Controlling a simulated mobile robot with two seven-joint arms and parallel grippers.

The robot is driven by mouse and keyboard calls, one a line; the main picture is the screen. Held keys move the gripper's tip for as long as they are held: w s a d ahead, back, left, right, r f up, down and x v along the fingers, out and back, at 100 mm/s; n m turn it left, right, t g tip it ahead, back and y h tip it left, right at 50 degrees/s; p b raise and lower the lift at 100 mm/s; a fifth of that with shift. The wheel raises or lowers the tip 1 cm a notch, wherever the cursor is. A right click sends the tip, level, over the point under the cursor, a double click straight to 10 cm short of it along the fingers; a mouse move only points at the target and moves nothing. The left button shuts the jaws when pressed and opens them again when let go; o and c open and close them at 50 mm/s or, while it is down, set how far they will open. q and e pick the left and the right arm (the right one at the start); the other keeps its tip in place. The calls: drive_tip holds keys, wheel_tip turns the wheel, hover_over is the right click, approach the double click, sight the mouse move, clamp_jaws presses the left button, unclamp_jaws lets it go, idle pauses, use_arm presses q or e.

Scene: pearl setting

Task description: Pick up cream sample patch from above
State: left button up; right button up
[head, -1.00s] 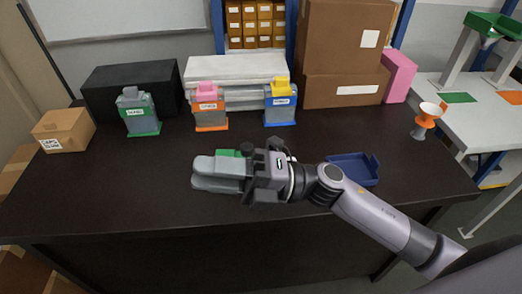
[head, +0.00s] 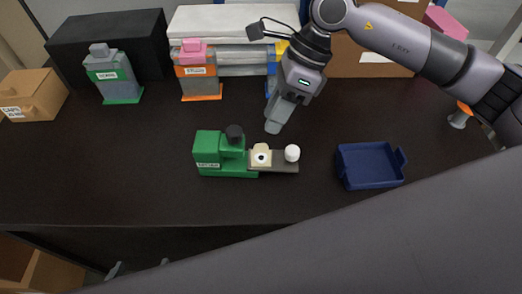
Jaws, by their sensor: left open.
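The cream sample patch (head: 261,155) is a small pale piece with a round white, dark-centred mark on top. It lies on the flat grey plate of a green device (head: 208,153) on the dark table. A white round knob (head: 292,153) stands on the plate just right of it. My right gripper (head: 275,125) hangs above and behind the patch, apart from it, fingers pointing down. Its fingers overlap from this side, so its opening cannot be judged. My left gripper (head: 139,266) shows only two separate fingertips at the bottom edge, open and empty, well away from the patch.
A blue tray (head: 370,167) is right of the device. Behind stand a green-grey dispenser (head: 113,75), a pink-orange one (head: 196,70) and a partly hidden blue-yellow one. A cardboard box (head: 32,95) is at left. The front-left of the table (head: 100,170) is clear.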

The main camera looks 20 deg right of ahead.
sight(257, 143)
drive_tip(key=x, duration=0.4)
drive_tip(key=p+x, duration=0.1)
drive_tip(key=x, duration=0.2)
drive_tip(key=shift+w, duration=0.3)
clamp_jaws()
